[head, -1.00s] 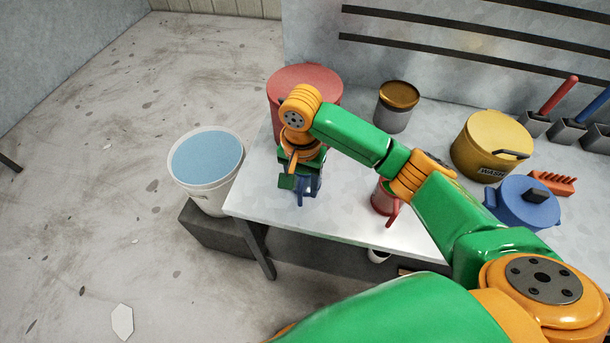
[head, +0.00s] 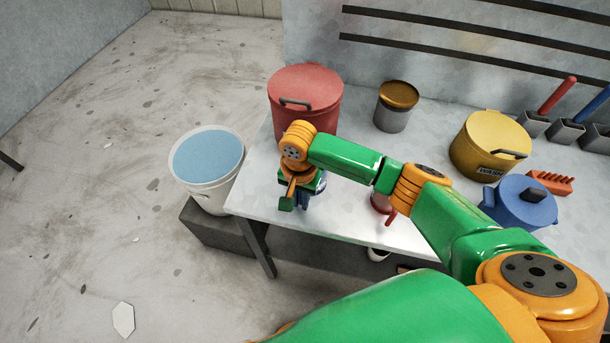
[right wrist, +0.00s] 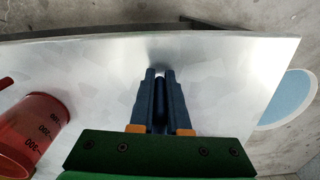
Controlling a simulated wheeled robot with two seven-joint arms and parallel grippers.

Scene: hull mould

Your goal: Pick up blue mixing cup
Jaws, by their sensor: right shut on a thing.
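My right gripper (head: 303,200) is over the left front part of the white table, pointing down. In the right wrist view its two dark blue fingers (right wrist: 160,78) are close together, with a narrow dark blue piece (right wrist: 159,92) between them. I take this piece to be part of the blue mixing cup, shut in the fingers. My left gripper is not in view.
A red measuring cup (right wrist: 38,128) stands close by on the table (head: 345,218). A red lidded pot (head: 305,92) is behind the gripper; a white bucket of blue liquid (head: 205,190) is off the left edge. A tin, yellow pot (head: 488,145) and blue pot (head: 525,203) stand farther right.

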